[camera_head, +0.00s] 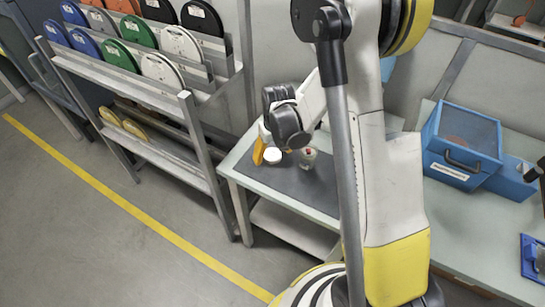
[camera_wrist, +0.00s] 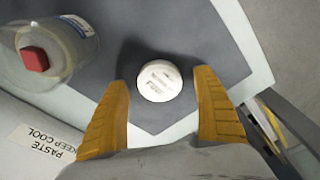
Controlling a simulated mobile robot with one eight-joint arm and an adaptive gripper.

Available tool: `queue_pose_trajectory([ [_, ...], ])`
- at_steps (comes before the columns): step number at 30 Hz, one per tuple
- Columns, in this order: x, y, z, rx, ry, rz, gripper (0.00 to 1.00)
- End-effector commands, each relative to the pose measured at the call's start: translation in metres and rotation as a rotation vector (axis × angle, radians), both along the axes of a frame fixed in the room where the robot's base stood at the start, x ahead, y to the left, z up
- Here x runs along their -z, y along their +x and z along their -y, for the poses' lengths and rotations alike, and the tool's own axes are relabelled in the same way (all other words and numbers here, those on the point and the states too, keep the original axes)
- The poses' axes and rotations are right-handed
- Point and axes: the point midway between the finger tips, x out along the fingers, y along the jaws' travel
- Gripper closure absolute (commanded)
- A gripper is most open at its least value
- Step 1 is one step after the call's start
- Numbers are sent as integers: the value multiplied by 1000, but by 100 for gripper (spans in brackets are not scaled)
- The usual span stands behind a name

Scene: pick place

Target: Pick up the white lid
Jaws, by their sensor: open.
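The white lid (camera_wrist: 159,81) is a small round disc with dark print on its top. It lies on the dark grey mat of the table. In the wrist view it shows between and just beyond the two yellow fingers of my gripper (camera_wrist: 162,110), which is open and empty. In the head view the white lid (camera_head: 272,155) shows on the table close to my gripper (camera_head: 265,150), whose yellow finger is partly hidden by my wrist. I cannot tell the exact height of the fingers above the mat.
A clear jar with a red top (camera_wrist: 35,59) stands left of the lid; it also shows in the head view (camera_head: 308,157). The table's pale edge (camera_wrist: 255,50) is near on the right. A rack of coloured discs (camera_head: 150,75) stands left. Blue boxes (camera_head: 462,145) sit right.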

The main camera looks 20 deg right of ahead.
Motion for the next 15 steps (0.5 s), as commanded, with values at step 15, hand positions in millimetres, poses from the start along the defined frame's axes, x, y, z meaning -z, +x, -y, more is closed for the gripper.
queue_pose_trajectory([
  [15,-2,0,0,0,0,0,58],
])
